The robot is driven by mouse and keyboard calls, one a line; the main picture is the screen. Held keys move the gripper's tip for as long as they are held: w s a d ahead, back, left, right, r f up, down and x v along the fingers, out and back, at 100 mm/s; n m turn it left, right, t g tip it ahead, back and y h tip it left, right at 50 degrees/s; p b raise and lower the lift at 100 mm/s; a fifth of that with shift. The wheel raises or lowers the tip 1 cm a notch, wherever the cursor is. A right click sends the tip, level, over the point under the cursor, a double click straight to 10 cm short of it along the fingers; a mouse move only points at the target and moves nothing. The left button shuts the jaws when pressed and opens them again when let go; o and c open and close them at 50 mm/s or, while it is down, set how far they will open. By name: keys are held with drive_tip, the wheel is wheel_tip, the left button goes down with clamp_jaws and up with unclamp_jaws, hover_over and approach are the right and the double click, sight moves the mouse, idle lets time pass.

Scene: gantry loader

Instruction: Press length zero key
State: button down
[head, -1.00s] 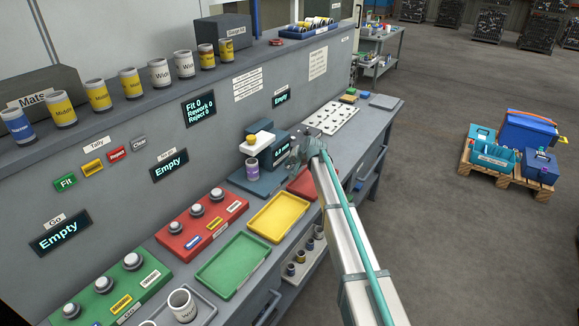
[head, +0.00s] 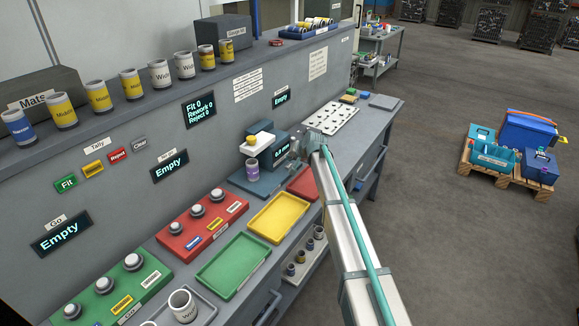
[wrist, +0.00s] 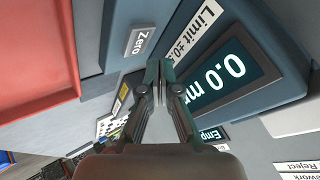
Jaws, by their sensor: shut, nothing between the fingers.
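The grey key marked Zero (wrist: 140,41) shows in the wrist view on the dark blue-grey face of the length gauge. The gauge's display (wrist: 230,72) beside it reads 0.0 mm. In the head view the gauge (head: 266,153) stands on the bench, and its Zero key cannot be made out there. My gripper (wrist: 155,68) is shut and empty. Its fingertips appear just below the Zero key in the wrist view; I cannot tell whether they touch the gauge. In the head view my gripper (head: 300,150) is at the gauge's right side.
A purple-labelled can (head: 253,170) stands at the gauge's left front. Red (head: 303,184), yellow (head: 279,218) and green (head: 233,265) trays lie in front of it. The floor to the right is clear up to a pallet.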

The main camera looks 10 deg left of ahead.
sight(285, 152)
drive_tip(key=shift+r+p, duration=0.45)
drive_tip(key=shift+r, duration=1.65)
